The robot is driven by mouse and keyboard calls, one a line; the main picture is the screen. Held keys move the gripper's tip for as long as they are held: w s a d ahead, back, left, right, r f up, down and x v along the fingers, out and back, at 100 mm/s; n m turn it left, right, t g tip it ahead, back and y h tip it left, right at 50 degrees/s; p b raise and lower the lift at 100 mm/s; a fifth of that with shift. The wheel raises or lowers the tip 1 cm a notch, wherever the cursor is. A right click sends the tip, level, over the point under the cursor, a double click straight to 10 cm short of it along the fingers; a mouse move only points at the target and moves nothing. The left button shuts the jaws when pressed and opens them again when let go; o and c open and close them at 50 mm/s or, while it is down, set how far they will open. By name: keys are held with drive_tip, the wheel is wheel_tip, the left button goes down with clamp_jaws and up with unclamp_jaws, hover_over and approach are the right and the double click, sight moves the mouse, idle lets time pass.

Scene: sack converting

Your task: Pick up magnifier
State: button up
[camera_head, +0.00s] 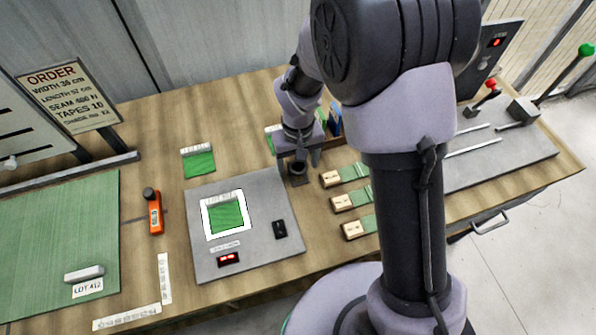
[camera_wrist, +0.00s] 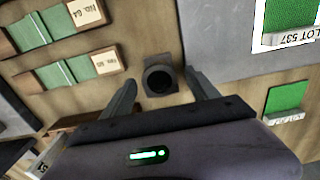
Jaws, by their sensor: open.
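A small dark cylinder with a round, lens-like top, which looks like the magnifier (camera_wrist: 159,76), stands on the wooden table in the wrist view. In the head view the magnifier (camera_head: 297,178) is just right of the grey plate's far corner, partly hidden by my gripper. My gripper (camera_head: 298,161) is open directly above or around it. In the wrist view my gripper's (camera_wrist: 161,80) two fingers are spread to either side of the magnifier, with visible gaps. I cannot tell whether the fingertips are down level with it.
A grey plate (camera_head: 264,193) with a framed green swatch (camera_head: 226,214) lies beside the magnifier. Several green swatches with pale blocks (camera_head: 343,202) lie to the right. An orange tool (camera_head: 155,212) lies left of the plate. A green mat (camera_head: 60,230) covers the table's left end.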

drive_tip(key=shift+f, duration=0.35)
drive_tip(key=shift+r, duration=0.1)
drive_tip(key=shift+c, duration=0.2)
drive_tip(key=c, duration=1.4)
drive_tip(key=shift+r, duration=0.1)
